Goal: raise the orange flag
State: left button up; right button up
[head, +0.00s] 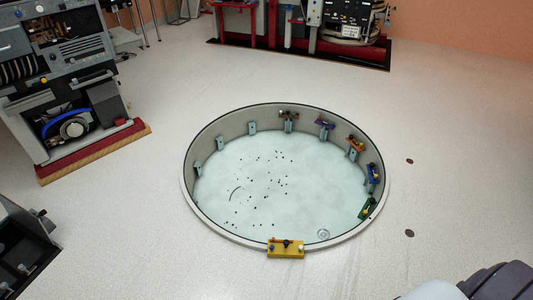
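A round sunken pit (186,190) with a pale rim sits in the middle of the floor. A small orange piece (355,144) is mounted on the inside of its right wall, on a grey bracket. It is too small to tell whether this is the flag or whether it is raised or lowered. Similar pieces line the wall: a purple one (325,123), a blue one (373,172) and a green one (368,209). Neither of my grippers can be made out in the head view.
A yellow block (286,249) sits on the near rim. Dark specks lie on the pit's pale floor. A machine cabinet (62,70) stands at the left, and red-framed equipment (290,28) at the back. A dark box (22,250) is at lower left. Open floor surrounds the pit.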

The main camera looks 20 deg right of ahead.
aim_at(285, 249)
jog(key=z, duration=0.95)
